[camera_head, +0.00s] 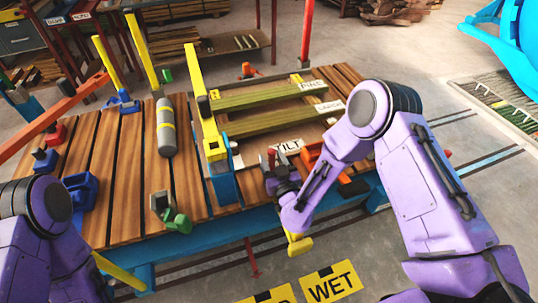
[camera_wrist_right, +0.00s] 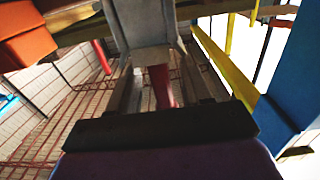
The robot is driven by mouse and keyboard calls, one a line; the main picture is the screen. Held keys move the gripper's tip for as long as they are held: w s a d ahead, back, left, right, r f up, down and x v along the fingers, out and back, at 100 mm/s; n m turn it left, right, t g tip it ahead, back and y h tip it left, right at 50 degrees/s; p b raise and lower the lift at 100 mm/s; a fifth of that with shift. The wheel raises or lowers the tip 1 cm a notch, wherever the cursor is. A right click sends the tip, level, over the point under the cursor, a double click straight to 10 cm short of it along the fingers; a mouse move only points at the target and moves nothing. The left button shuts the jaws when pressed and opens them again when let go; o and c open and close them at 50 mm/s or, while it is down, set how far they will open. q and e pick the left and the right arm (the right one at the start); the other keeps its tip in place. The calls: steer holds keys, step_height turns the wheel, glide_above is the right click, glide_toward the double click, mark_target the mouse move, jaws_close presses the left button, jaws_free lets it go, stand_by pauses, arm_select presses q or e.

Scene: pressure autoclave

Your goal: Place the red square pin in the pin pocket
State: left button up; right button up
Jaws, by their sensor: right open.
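My right gripper (camera_head: 281,172) is at the front edge of the slatted table, just below the "TILT" label, and partly hidden by its own wrist. In the right wrist view, its jaws (camera_wrist_right: 160,88) are apart. A narrow red piece (camera_wrist_right: 162,86), which looks like the red square pin, shows between them below a grey bracket (camera_wrist_right: 142,25). I cannot tell whether the jaws touch it. I cannot make out the pin clearly in the head view. I cannot identify the pin pocket for certain. My left arm comes in at the lower left, with its gripper out of view.
A yellow post on a blue base (camera_head: 222,186) stands just left of my right gripper. An orange block (camera_head: 318,158) is to its right. Green timbers (camera_head: 268,93) lie behind. A grey cylinder (camera_head: 166,128) and a green-handled part (camera_head: 172,212) are on the table (camera_head: 122,172).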

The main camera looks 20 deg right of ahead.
mark_target(273, 162)
steer(key=s, duration=0.5)
steer(key=shift+b, duration=0.35)
stand_by(0.7)
